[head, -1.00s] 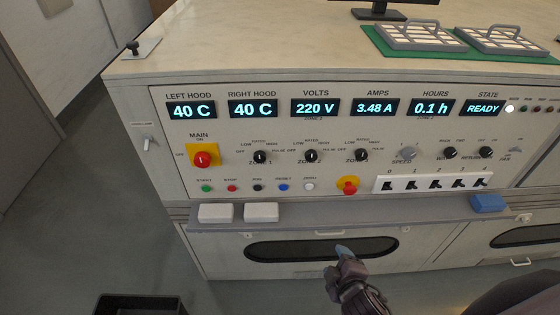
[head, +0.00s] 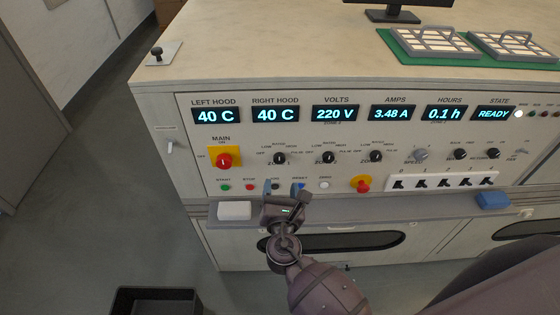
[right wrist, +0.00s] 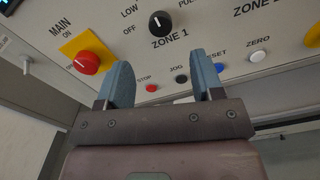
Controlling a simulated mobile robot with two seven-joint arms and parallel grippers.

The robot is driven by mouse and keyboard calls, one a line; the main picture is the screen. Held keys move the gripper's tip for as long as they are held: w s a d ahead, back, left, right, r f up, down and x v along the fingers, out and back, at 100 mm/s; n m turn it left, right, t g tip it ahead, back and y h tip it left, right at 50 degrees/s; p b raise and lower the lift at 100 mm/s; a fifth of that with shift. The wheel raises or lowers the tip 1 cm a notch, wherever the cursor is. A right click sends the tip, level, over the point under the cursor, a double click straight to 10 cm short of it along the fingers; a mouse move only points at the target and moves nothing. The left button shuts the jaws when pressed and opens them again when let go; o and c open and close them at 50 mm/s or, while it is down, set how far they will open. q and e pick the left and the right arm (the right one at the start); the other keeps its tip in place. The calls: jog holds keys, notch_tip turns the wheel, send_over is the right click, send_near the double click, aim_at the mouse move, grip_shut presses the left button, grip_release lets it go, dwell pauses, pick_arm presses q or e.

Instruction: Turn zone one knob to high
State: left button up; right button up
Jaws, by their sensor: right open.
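The zone one knob (head: 279,158) is a small black rotary knob on the panel, right of the red main switch on its yellow plate. In the right wrist view the knob (right wrist: 159,23) shows above the ZONE 1 label, with a white mark near its top and LOW and OFF lettering to its left. My right gripper (head: 285,188) is open and empty, below the knob and in front of the button row. Its two blue fingers (right wrist: 163,80) stand apart in the right wrist view, with the knob beyond and between them, not touched. My left gripper is not in view.
The red main switch (head: 224,160) is left of the knob. The start, stop and other buttons, such as the red one (right wrist: 151,88), lie just below it. A white block (head: 234,210) rests on the ledge. Zone two's knob (head: 328,157) is to the right.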

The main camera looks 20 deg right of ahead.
aim_at(280, 160)
jog(key=x, duration=0.9)
jog(key=shift+w, duration=0.1)
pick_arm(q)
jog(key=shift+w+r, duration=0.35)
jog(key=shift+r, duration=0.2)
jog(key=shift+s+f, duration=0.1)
pick_arm(e)
jog(key=shift+c, duration=0.2)
jog(key=shift+c, duration=1.2)
jog(key=c, duration=0.7)
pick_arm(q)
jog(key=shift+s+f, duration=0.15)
pick_arm(e)
jog(key=shift+o, duration=0.3)
jog(key=shift+f, duration=0.1)
